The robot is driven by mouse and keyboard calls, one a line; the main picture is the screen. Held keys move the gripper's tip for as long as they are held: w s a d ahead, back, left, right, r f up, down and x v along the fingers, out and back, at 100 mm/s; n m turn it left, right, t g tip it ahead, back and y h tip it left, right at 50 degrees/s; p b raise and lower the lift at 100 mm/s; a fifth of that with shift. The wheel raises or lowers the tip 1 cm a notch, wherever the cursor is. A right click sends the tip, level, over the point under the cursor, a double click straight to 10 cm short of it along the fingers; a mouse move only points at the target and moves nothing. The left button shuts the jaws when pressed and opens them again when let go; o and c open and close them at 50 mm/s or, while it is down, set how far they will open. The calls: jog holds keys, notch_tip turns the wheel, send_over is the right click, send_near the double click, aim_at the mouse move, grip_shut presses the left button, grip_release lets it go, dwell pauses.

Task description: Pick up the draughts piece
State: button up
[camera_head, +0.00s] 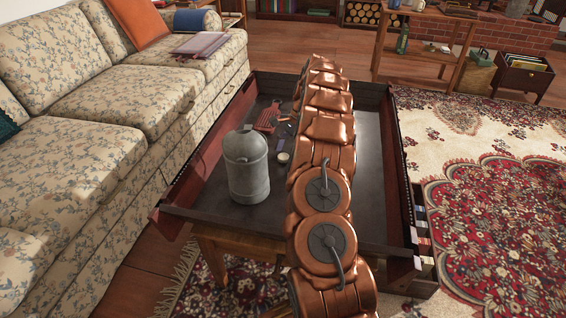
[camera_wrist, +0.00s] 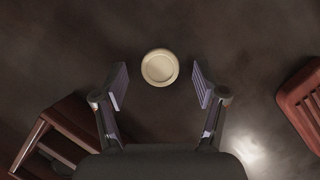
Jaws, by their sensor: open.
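The draughts piece (camera_wrist: 160,67) is a round cream disc with a raised rim, lying flat on a dark surface in the wrist view. My gripper (camera_wrist: 160,84) is open and empty, its two fingers spread to the left and right of the piece and slightly short of it in the picture. In the head view a small pale disc (camera_head: 283,157) lies on the dark coffee table top (camera_head: 240,207), just left of my copper arm.
A grey metal canister (camera_head: 246,167) stands left of the disc on the table. A red slatted object (camera_head: 268,117) lies farther back, with small dark items near it. The table has raised dark edges. A floral sofa (camera_head: 100,110) borders its left side; a patterned rug (camera_head: 490,190) lies right.

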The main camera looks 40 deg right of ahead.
aim_at(286, 156)
jog(key=shift+f, duration=0.1)
jog(key=shift+c, duration=0.2)
jog(key=c, duration=0.9)
jog(key=shift+o, duration=0.2)
notch_tip(286, 156, up, 10)
jog(key=p, duration=0.4)
